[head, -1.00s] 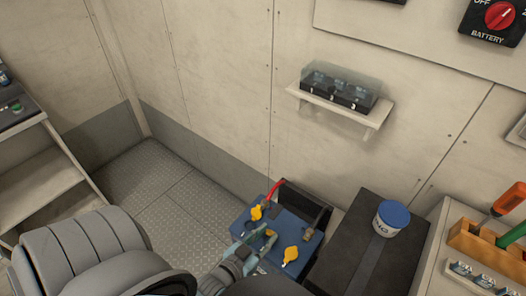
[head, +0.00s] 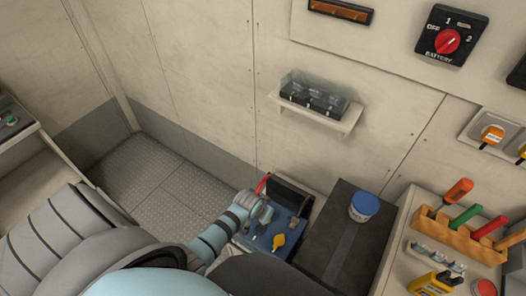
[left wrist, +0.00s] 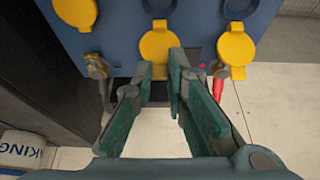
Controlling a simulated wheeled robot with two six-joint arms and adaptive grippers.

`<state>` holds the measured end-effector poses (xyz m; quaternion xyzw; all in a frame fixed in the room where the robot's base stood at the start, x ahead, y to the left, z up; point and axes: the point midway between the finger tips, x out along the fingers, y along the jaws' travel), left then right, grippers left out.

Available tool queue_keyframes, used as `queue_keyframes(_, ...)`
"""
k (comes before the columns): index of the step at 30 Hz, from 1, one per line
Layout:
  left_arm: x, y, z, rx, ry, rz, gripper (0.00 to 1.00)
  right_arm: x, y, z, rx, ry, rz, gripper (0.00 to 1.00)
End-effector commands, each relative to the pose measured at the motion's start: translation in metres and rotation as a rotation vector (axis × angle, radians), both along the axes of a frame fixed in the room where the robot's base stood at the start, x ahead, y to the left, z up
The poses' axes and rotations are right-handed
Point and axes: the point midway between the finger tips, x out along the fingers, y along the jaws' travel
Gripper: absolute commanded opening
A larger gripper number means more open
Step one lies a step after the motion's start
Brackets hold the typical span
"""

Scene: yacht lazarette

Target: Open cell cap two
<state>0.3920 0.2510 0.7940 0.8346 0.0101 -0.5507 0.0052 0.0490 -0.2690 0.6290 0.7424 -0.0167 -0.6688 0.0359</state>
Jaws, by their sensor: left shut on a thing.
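The blue battery (head: 254,243) stands on the floor below the wall shelf. It also shows in the left wrist view (left wrist: 120,20), with yellow cell caps in a row. The middle cap (left wrist: 158,42) hangs flipped out from its opening, and the right cap (left wrist: 237,48) looks flipped out too. The left cap (left wrist: 75,12) is cut by the picture edge; it appears as the yellow cap (head: 278,241) in the head view. My left gripper (left wrist: 160,75) is shut at the middle cap's lower edge; its fingers hide part of the contact. It also shows in the head view (head: 262,210), covering the other caps. My right gripper is not in view.
A red cable (head: 263,184) rises at the battery's back. A dark box (head: 340,245) carrying a blue-lidded jar (head: 363,207) stands to the right. A wall shelf (head: 318,115) hangs above. A tool rack (head: 455,235) is at far right. Floor is clear behind left.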

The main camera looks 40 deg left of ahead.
Motion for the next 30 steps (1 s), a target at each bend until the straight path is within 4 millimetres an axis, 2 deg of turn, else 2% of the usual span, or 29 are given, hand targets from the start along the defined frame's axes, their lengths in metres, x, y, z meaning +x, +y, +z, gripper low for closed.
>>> queue_keyframes(1, -0.0035, -0.0018, -0.0050, -0.006, 0.040, 0.001, 0.00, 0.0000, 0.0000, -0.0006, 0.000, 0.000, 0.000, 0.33)
queue_keyframes(9, -0.0007, -0.0023, -0.0071, -0.009, 0.138, 0.001, 0.00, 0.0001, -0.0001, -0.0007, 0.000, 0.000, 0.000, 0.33)
queue_keyframes(24, -0.0024, -0.0033, -0.0086, -0.011, 0.163, -0.001, 0.00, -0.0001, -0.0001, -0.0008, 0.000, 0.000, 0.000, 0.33)
queue_keyframes(25, -0.0024, -0.0033, -0.0086, -0.011, 0.163, -0.001, 0.18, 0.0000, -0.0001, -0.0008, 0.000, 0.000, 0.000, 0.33)
queue_keyframes(27, -0.0024, -0.0034, -0.0086, -0.011, 0.163, -0.001, 0.29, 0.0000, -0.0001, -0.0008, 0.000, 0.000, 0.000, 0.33)
queue_keyframes(28, -0.0024, -0.0033, -0.0086, -0.011, 0.163, -0.001, 0.33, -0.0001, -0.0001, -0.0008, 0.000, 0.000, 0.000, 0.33)
queue_keyframes(30, -0.0010, -0.0028, -0.0076, -0.010, 0.160, 0.000, 0.33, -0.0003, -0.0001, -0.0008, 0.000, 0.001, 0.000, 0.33)
